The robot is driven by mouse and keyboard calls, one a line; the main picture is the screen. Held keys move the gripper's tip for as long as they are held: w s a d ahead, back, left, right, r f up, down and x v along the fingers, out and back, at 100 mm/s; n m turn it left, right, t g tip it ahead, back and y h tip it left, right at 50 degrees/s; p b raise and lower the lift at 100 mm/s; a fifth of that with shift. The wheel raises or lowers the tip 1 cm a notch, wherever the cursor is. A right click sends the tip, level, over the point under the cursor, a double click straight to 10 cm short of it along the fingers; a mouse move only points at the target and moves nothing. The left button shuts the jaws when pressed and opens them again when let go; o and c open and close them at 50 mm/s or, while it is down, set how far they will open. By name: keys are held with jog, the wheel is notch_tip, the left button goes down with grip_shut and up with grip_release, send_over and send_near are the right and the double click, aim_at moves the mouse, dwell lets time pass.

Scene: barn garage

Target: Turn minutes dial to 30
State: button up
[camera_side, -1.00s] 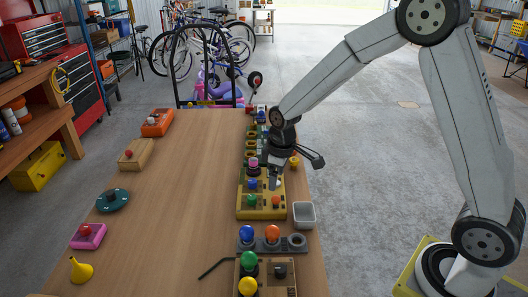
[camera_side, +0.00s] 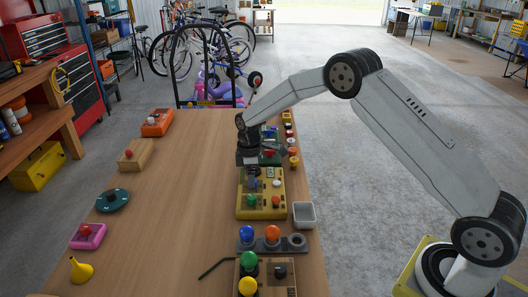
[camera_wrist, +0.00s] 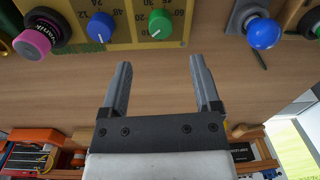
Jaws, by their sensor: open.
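The yellow panel (camera_side: 262,212) stands on the right part of the wooden table. It has a blue dial (camera_side: 253,184), a green dial (camera_side: 252,200) and a red knob (camera_side: 276,201). In the wrist view, the green dial (camera_wrist: 160,24) sits by a scale with numbers such as 30, 45 and 60. The blue dial (camera_wrist: 101,27) sits to its left, by 12, 24 and 48. My gripper (camera_wrist: 160,66) is open and empty. Its fingertips appear just below the green dial, apart from it. In the side view, my wrist is beyond the panel and my fingers are hard to make out.
A pink knob (camera_wrist: 33,41) and a blue ball knob (camera_wrist: 262,33) flank the dials in the wrist view. A grey bin (camera_side: 304,215) stands right of the panel. Other knob panels stand in front and behind. The table's middle is clear.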

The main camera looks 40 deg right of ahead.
aim_at(251, 196)
jog(key=shift+f, duration=0.1)
jog(key=shift+s+a+f, duration=0.1)
jog(key=shift+f, duration=3.7)
grip_shut()
